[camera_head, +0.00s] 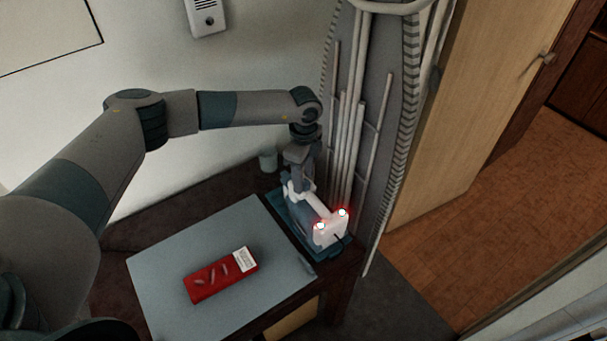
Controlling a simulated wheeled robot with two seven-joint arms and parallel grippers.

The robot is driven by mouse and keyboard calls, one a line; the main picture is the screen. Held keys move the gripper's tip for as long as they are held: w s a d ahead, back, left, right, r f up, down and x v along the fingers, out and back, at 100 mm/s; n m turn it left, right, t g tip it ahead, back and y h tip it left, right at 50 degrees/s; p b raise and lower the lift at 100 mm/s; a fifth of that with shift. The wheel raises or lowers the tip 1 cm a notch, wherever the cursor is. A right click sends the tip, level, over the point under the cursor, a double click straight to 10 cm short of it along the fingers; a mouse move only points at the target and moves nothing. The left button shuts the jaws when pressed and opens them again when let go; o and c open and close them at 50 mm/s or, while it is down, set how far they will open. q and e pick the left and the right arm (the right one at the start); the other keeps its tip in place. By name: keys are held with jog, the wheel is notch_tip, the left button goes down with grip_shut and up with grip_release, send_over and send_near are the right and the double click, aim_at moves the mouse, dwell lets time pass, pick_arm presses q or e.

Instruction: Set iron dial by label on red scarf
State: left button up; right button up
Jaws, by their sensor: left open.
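The red scarf (207,283) lies folded flat on a pale grey-blue mat (160,262) on the dark table. A white label (245,260) with small dark print sits at its right end; the print is too small to read. The iron (326,231), white and grey-blue, stands on a teal base (343,249) at the table's right side, with two glowing red-rimmed lights on it. My left gripper (297,190) is open and points down at the iron's upper part. Its fingers overlap the iron, so contact cannot be told. The dial cannot be made out. My right gripper is not seen.
A small cup (268,160) stands at the table's back by the wall. A tall grey panel with white pipes (350,130) rises close behind the iron. A wooden door (470,110) and open tiled floor lie to the right.

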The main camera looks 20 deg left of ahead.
pick_arm(q)
jog(key=shift+f, duration=0.5)
jog(key=c, duration=1.1)
jog(key=shift+o, duration=0.2)
